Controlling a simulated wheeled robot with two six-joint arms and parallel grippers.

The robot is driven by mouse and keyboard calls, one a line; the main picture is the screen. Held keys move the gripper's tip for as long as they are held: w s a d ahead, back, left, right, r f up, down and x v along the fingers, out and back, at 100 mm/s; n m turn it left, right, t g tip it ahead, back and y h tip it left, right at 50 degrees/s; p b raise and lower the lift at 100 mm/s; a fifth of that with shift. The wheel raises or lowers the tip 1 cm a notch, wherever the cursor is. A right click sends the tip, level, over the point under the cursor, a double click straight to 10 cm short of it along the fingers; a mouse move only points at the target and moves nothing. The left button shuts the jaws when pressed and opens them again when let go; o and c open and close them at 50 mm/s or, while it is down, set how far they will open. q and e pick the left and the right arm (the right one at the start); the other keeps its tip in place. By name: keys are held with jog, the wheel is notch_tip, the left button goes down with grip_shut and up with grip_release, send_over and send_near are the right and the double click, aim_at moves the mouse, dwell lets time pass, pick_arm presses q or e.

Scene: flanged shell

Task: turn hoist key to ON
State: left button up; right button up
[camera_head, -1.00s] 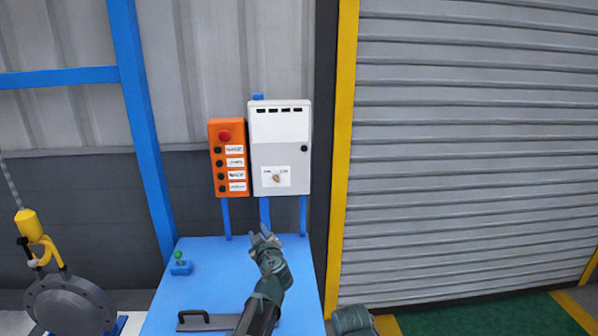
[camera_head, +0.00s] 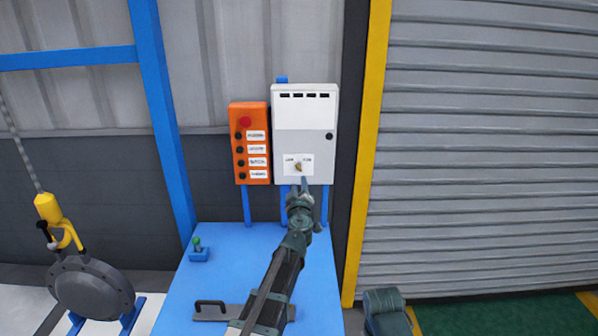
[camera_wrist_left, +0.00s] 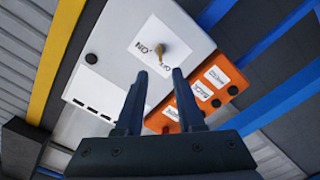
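The hoist key (camera_head: 298,167) is a small brass key in a white label plate on the front of the grey-white control box (camera_head: 318,140). In the left wrist view the key (camera_wrist_left: 157,51) shows just beyond my fingertips, roughly in line with the gap between them. My left gripper (camera_head: 303,186) is just below the key in the head view. In the wrist view its two fingers (camera_wrist_left: 159,74) are apart, with nothing held between them. The plate's lettering is too small to read surely in the head view. My right gripper does not show.
An orange button box (camera_head: 263,143) with a red button stands left of the control box. A yellow hoist hook (camera_head: 58,222) and flanged disc (camera_head: 92,290) are at left.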

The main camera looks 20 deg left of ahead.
aim_at(299, 170)
pick_arm(q)
jog(key=x, duration=1)
jog(key=shift+w, duration=0.2)
grip_shut()
